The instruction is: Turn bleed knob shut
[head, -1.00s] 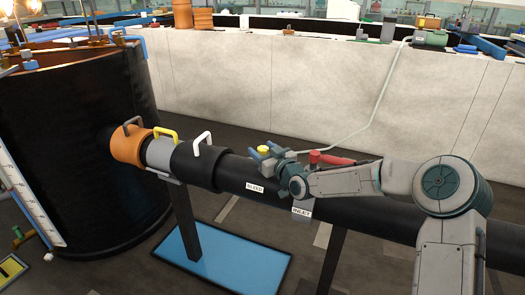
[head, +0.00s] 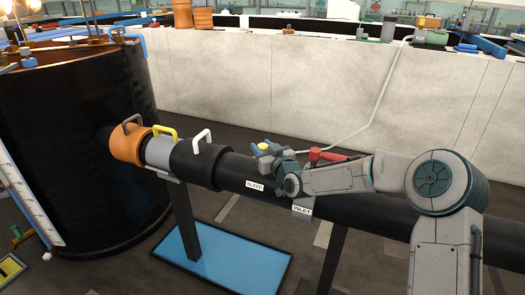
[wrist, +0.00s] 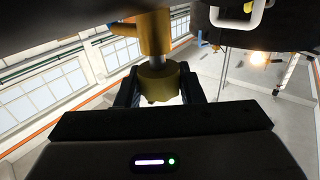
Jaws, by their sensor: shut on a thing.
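The yellow bleed knob (head: 263,146) sits on top of the black pipe (head: 232,172), above the white BLEED label (head: 255,185). My gripper (head: 262,149) is at the knob, with its fingers on either side of it. In the wrist view the round yellow knob (wrist: 159,82) stands on its stem between the two dark fingers of my gripper (wrist: 160,92), which are shut on it. My wrist hides part of the knob's surroundings in the head view.
A red lever (head: 327,155) lies on the pipe just right of my wrist, near the INLET label (head: 302,210). White, yellow and dark handles stand on the pipe collars to the left. A pale hose (head: 375,115) runs up behind my arm.

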